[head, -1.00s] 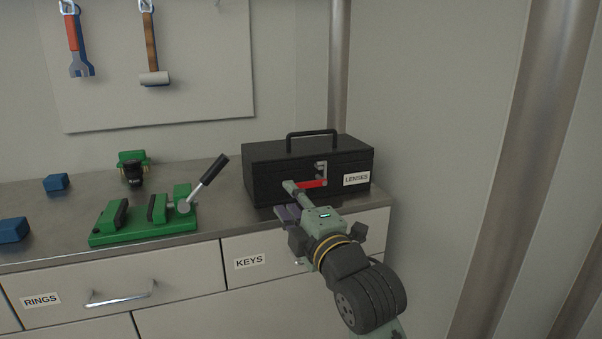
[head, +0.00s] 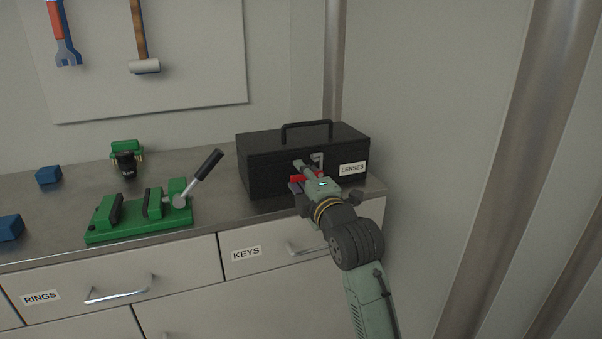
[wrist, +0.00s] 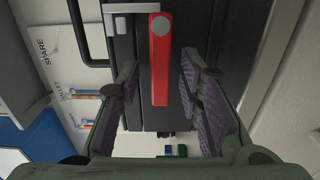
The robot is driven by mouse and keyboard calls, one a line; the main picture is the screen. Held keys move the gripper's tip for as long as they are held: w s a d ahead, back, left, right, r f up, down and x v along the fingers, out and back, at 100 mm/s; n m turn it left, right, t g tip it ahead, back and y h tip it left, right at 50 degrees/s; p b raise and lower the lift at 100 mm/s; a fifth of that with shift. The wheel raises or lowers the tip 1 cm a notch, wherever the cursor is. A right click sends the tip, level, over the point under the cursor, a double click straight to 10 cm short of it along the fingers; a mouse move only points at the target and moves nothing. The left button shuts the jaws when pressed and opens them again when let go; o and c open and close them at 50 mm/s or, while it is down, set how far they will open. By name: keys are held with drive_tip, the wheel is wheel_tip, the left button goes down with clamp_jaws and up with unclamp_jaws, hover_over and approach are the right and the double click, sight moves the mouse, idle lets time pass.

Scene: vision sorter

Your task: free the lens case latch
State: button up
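The black lens case (head: 264,176) stands closed on the counter, handle on top and a LENSES label (head: 352,168) on its front. Its red latch lever (head: 297,178) is partly hidden behind my gripper (head: 303,172) in the head view. In the wrist view the red lever (wrist: 160,62) hangs from a grey pivot plate (wrist: 130,8) against the black case front (wrist: 200,30). My gripper (wrist: 158,78) is open, with the lever between its two fingers. Gaps show on both sides of the lever, so neither finger appears to touch it.
A green vise (head: 140,225) with a raised lever handle (head: 208,166) stands left of the case. Blue blocks (head: 48,175) and a green-and-black item (head: 126,155) lie farther left. Drawers with handles sit below the counter; a wall and metal post (head: 335,70) bound the right.

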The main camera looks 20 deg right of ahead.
drive_tip(key=shift+w, duration=0.15)
drive_tip(key=shift+c, duration=0.2)
clamp_jaws()
idle(0.7)
